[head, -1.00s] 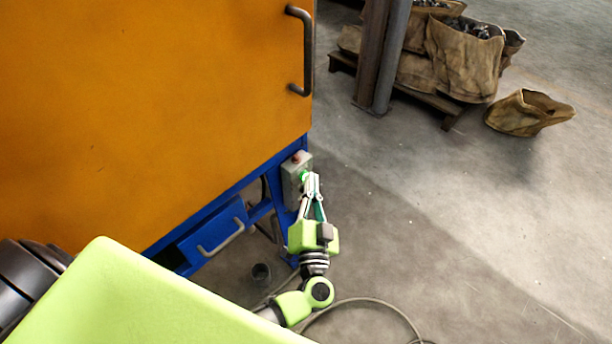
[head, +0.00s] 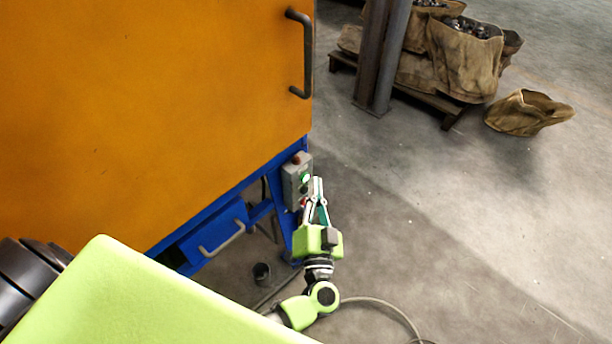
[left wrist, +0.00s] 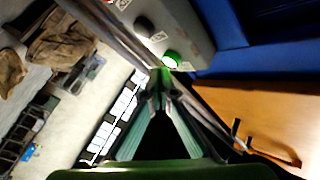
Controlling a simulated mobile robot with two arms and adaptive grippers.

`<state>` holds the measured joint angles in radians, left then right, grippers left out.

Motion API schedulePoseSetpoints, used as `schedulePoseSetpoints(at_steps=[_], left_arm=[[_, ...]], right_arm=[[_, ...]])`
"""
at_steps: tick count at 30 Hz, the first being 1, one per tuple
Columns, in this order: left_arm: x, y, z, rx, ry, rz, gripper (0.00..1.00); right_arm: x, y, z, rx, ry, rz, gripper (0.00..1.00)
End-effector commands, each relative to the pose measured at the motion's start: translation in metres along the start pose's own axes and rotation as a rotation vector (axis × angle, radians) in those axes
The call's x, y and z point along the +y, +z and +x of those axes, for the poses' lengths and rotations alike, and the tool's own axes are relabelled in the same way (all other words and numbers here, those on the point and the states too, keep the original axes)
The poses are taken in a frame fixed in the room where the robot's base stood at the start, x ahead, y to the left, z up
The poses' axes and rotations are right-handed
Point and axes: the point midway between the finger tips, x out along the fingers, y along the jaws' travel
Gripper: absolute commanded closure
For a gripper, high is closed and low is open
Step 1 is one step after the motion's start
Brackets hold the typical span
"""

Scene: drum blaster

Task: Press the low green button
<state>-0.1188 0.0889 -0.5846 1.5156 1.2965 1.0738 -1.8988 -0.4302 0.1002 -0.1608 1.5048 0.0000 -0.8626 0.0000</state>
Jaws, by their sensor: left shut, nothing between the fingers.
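The green button (head: 305,179) is on the grey control box (head: 290,180), on the blue frame at the orange cabinet's lower right corner. It looks bright, as if lit. It also shows in the left wrist view (left wrist: 171,59), just beyond the fingertips. My left gripper (head: 317,181) is shut and empty, its tips pointing up just right of the button. In the left wrist view the closed tips (left wrist: 162,77) look close to the button with a small gap. My right gripper is not in view.
A red button (head: 296,159) sits higher on the box, and a dark knob (left wrist: 144,27) shows beside the green button. The orange cabinet (head: 150,110) has a dark handle (head: 308,55). A blue drawer (head: 213,236) is below. Floor to the right is clear up to the sacks (head: 465,60).

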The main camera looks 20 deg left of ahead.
Motion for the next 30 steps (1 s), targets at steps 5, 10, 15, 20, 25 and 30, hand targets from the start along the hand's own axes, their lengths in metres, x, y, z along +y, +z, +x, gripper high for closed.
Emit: schedulePoseSetpoints(at_steps=[5,10,15,20,25,30], left_arm=[[0.001,-0.001,-0.002,0.000,0.000,0.000,1.00],[0.001,-0.001,-0.002,0.000,0.001,0.000,1.00],[0.004,-0.004,-0.005,-0.002,0.002,-0.001,1.00],[0.012,-0.012,-0.017,-0.003,0.003,-0.001,1.00],[0.021,-0.020,-0.028,-0.002,0.003,-0.001,1.00],[0.026,-0.026,-0.036,-0.001,0.001,-0.001,1.00]], right_arm=[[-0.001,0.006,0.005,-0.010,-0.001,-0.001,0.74],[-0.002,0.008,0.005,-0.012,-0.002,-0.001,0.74],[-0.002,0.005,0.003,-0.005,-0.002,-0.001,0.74],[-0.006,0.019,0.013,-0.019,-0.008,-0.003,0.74],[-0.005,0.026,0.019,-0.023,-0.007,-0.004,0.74],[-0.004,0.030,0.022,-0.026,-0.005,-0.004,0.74]])
